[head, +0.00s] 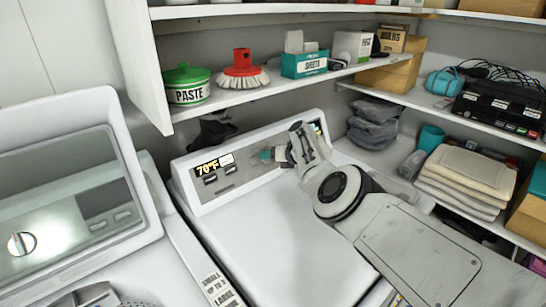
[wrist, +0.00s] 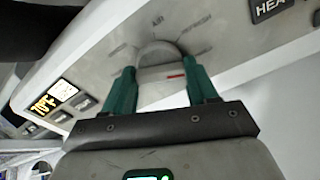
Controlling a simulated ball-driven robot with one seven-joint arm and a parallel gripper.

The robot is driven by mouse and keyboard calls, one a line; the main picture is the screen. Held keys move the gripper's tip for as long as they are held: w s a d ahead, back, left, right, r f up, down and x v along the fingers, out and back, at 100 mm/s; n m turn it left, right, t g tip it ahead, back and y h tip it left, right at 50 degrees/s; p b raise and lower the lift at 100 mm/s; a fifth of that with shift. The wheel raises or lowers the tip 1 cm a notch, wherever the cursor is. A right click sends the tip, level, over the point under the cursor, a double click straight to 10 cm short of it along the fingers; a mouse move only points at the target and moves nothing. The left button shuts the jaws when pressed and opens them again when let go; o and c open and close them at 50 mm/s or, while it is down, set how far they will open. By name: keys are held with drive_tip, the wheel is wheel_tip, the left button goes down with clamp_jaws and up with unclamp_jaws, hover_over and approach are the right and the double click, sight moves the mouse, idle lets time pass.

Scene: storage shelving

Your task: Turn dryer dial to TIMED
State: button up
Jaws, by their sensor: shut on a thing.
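The dryer (head: 265,240) is the white machine in the middle of the head view, with a sloped control panel (head: 232,180) at its back. The grey round dial (wrist: 158,52) shows in the wrist view, with a red mark on its grip toward the right. In the head view my gripper (head: 278,154) reaches the panel and my wrist hides the dial.
A washer (head: 75,190) with a raised lid stands at the left. A shelf (head: 240,98) above the panel holds a paste tin (head: 187,86), a red brush (head: 242,70) and boxes. Folded towels (head: 465,175) lie on the right shelf. The dryer top is clear.

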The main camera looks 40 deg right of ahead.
drive_tip(key=shift+f, duration=0.15)
idle(0.3)
drive_tip(key=o, duration=1.1)
drive_tip(key=shift+c, duration=0.2)
drive_tip(key=shift+r, duration=0.2)
drive_tip(key=p+v, duration=0.3)
drive_tip(key=v, duration=0.7)
drive_tip(key=shift+s+p, duration=0.3)
drive_tip(key=shift+s, duration=0.05)
